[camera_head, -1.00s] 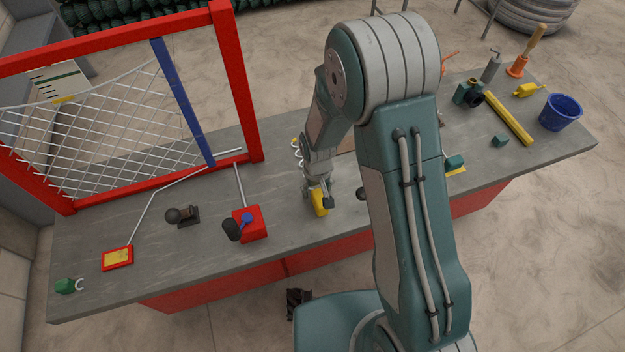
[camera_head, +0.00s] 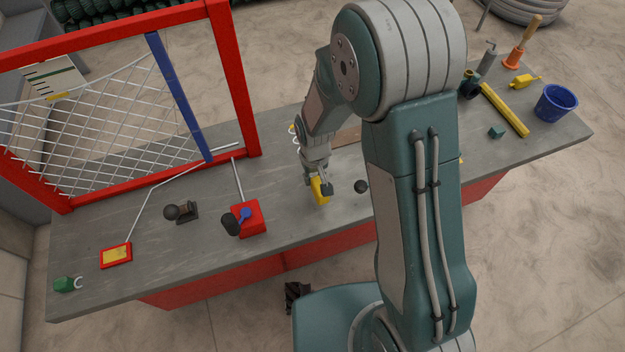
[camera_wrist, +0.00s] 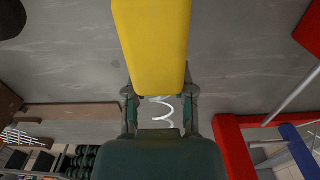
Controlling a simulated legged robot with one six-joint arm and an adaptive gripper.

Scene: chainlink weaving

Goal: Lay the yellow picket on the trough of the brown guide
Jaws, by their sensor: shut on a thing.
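The yellow picket (camera_head: 319,190) is held upright or slightly tilted in my gripper (camera_head: 317,182), near the middle of the bench. In the wrist view the yellow block (camera_wrist: 152,45) fills the top centre between the two fingers of my gripper (camera_wrist: 160,97). A white wire coil (camera_wrist: 165,108) shows just past it; I cannot tell whether it is joined to the block. The brown guide (camera_head: 347,137) lies behind my gripper, partly hidden by my arm. A long brown piece in the wrist view (camera_wrist: 75,112) looks like it. Its trough cannot be made out.
A red frame (camera_head: 236,90) with wire mesh and a blue bar (camera_head: 180,95) stands at left. A red block (camera_head: 248,219) and black ball (camera_head: 361,187) flank my gripper. A yellow bar (camera_head: 505,110) and blue bucket (camera_head: 556,103) are at right.

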